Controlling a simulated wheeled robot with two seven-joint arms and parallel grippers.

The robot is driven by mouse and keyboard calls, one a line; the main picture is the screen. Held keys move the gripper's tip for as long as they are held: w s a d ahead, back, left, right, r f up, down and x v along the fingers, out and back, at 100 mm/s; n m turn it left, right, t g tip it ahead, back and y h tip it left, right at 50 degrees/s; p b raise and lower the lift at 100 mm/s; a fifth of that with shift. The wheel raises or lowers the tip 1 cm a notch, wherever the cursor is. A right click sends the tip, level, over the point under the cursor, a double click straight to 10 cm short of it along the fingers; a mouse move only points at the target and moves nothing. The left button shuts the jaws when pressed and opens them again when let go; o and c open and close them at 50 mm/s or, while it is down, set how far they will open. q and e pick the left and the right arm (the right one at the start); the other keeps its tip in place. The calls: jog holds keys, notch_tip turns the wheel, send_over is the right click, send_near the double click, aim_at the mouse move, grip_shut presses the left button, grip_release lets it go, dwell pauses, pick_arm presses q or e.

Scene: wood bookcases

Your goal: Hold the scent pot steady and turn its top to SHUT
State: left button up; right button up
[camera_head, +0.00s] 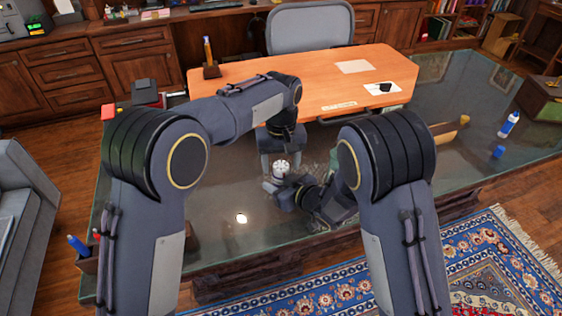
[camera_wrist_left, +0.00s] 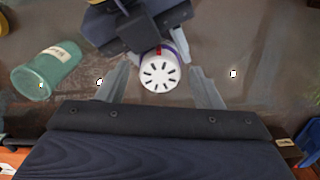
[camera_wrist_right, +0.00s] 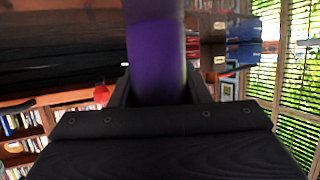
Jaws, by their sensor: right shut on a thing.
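The scent pot has a round white top (camera_wrist_left: 158,73) with black slots and a small red mark at its rim. It also shows in the head view (camera_head: 281,167) over the glass table. Its purple body (camera_wrist_right: 157,55) fills the space between the jaws of my right gripper (camera_wrist_right: 160,88), which is shut on it from the side. My left gripper (camera_wrist_left: 160,80) points down at the top, its open fingers on either side of it with visible gaps. The lettering on the pot cannot be read.
The pot is over a glass-topped table (camera_head: 215,245). A green labelled cup (camera_wrist_left: 48,72) lies left in the left wrist view. An orange desk (camera_head: 330,85) stands behind. A white-and-blue bottle (camera_head: 509,124) and blue cap (camera_head: 498,152) are far right.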

aim_at(282, 165)
pick_arm(q)
notch_tip(282, 165, up, 12)
dwell(0.6)
